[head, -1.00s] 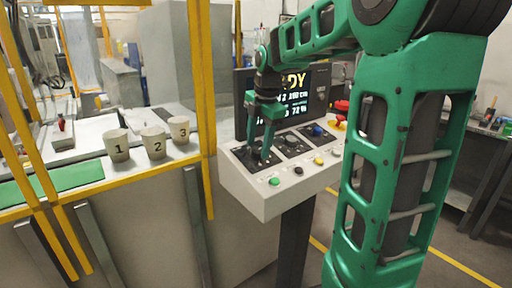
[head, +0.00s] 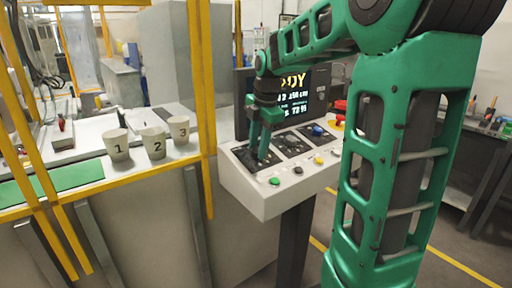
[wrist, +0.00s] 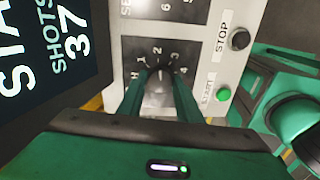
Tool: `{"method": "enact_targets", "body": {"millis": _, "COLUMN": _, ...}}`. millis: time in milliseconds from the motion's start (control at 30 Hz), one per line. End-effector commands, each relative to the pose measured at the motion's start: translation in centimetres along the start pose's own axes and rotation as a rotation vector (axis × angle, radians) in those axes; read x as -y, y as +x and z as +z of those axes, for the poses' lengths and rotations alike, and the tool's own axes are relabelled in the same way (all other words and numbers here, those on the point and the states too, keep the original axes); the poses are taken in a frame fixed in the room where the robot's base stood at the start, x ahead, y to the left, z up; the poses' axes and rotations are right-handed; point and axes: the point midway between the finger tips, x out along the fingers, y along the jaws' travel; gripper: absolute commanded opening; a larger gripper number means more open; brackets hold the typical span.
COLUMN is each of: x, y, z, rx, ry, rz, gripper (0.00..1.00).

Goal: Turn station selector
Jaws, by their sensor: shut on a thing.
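The station selector is a dark knob (wrist: 160,72) on a black plate with the marks H, 1, 2, 3 and 4 around it, in the wrist view. A small pale mark shows on the knob, but I cannot tell surely which number it points to. My gripper (wrist: 158,76) has its two green fingers shut on the knob, one on each side. In the head view my gripper (head: 262,157) points down at the left end of the sloped control panel (head: 262,205), and its fingers hide most of the knob.
A green start button (wrist: 223,93) and a dark stop button (wrist: 240,39) sit beside the selector. A screen (head: 297,100) stands behind the panel. Three numbered cups, including cup 2 (head: 154,143), stand left behind a yellow frame (head: 206,90).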

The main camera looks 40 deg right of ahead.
Motion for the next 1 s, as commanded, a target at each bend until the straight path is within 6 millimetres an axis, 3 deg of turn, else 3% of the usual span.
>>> {"method": "enact_targets", "body": {"millis": 267, "x": -0.22, "y": -0.13, "z": -0.02, "rx": -0.009, "ry": 0.169, "rz": 0.005, "gripper": 0.10}}
{"method": "enact_targets", "body": {"millis": 1000, "x": -0.27, "y": -0.22, "z": 0.11, "rx": -0.052, "ry": 0.866, "rz": 0.005, "gripper": 0.10}}
